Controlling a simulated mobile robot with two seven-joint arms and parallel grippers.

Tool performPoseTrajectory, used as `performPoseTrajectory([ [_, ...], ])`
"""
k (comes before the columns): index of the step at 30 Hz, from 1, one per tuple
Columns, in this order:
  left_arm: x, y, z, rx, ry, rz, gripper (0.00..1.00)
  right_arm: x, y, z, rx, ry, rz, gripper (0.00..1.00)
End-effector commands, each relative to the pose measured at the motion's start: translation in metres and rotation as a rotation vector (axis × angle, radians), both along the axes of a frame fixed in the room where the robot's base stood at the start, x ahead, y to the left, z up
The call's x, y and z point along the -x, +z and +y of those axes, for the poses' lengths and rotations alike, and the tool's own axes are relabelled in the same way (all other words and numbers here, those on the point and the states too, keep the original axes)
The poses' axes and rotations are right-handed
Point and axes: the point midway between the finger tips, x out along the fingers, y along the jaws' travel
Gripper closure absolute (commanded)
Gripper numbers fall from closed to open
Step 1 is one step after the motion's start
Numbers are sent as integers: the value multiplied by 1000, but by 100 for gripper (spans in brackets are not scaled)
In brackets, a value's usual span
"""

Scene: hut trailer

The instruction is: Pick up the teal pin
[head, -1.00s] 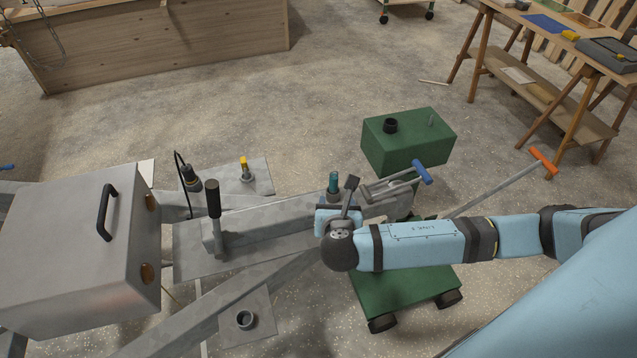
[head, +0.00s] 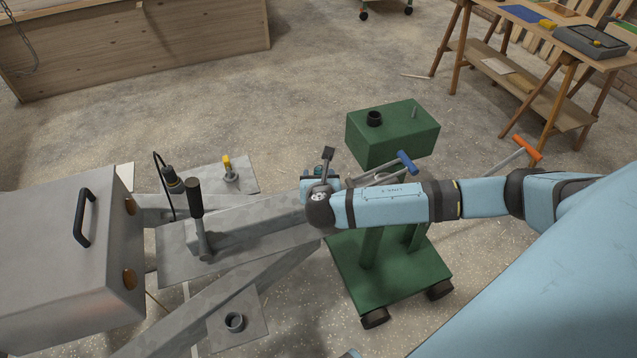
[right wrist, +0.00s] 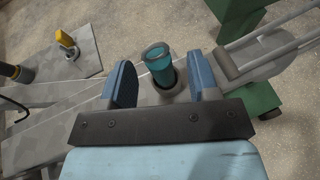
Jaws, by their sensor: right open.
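The teal pin (right wrist: 160,66) stands in a grey round socket on the grey metal drawbar, seen in the right wrist view. My right gripper (right wrist: 162,84) is open, with one blue finger to the left of the pin and one to its right. The pin's top lies between the fingers, with a visible gap on each side. In the head view my right gripper (head: 320,183) is over the drawbar (head: 255,222) and hides most of the pin. My left gripper is not in view.
A black-handled lever (head: 197,212) and a yellow-topped pin (head: 228,168) are left of the gripper. A green cart (head: 385,275) with a blue-handled bar (head: 407,161) stands to the right. A grey box (head: 60,260) fills the left. Open floor lies behind.

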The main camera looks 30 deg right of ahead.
Motion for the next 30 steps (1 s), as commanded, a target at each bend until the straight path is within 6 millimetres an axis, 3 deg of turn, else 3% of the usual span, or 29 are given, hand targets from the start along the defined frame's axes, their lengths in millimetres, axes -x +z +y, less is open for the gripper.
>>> performPoseTrajectory([
  [4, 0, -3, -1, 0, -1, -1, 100, -14, -7, -8, 1, 0, 0, 45],
  [12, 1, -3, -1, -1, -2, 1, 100, -16, -8, -10, 0, 0, 2, 45],
  [20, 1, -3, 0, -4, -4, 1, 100, -16, -8, -10, 0, 0, 1, 100],
  [30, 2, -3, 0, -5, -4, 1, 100, -16, -5, -10, -1, 1, 1, 100],
])
